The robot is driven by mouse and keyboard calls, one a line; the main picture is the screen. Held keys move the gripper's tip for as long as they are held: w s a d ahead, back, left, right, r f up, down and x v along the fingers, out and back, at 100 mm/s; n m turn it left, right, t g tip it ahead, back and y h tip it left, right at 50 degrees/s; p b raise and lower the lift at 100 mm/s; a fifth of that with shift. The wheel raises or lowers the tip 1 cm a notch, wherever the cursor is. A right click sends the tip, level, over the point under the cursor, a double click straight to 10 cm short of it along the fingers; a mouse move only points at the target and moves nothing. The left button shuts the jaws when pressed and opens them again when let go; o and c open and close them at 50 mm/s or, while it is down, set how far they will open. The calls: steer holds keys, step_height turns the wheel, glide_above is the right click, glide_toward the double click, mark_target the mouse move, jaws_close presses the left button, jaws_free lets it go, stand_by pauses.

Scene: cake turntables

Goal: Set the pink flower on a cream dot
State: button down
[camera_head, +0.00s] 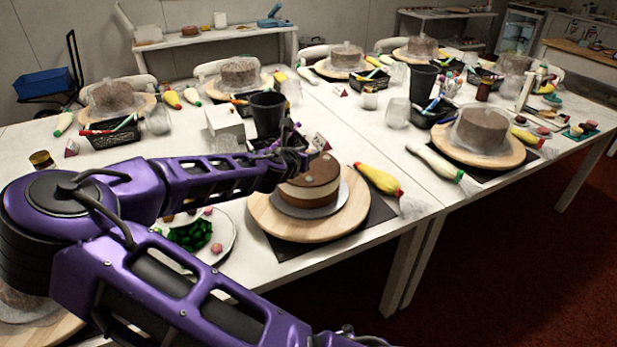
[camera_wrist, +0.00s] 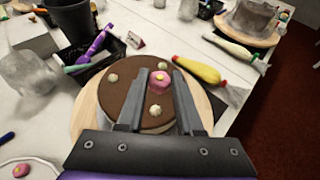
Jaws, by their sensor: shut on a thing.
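The pink flower (camera_wrist: 158,78) has a yellow centre and sits between the fingertips of my gripper (camera_wrist: 163,78) in the wrist view. My gripper is shut on it, over the far part of the chocolate-topped cake (camera_wrist: 100,100). I cannot tell whether the flower touches the cake. Cream dots show on the cake top at the left (camera_wrist: 112,78), at the back (camera_wrist: 134,67) and nearer me between the fingers (camera_wrist: 155,111). In the head view the cake (camera_head: 308,194) stands on a round wooden turntable (camera_head: 262,220), and my gripper (camera_head: 297,163) partly covers its top left; the flower is hidden there.
A yellow piping bag (camera_head: 378,180) lies right of the turntable. A black cup (camera_head: 267,113) and a tool basket stand behind the cake. A white plate (camera_head: 228,228) with green leaves and pink flowers is left of the turntable. The table's front edge is close.

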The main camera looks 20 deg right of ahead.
mark_target(307, 184)
step_height(307, 184, down, 7)
steer(key=shift+f+b, duration=0.15)
steer(key=shift+b, duration=0.25)
steer(key=shift+f, duration=0.2)
steer(key=c, duration=0.6)
jaws_free()
steer(key=shift+o, duration=0.2)
steer(key=shift+r, duration=0.15)
steer(key=shift+s+a+r, duration=0.1)
steer(key=p+v, duration=0.1)
steer(key=v, duration=1)
steer(key=shift+s+a+r, duration=0.15)
steer(key=shift+s+r, duration=0.05)
steer(key=shift+s, duration=0.05)
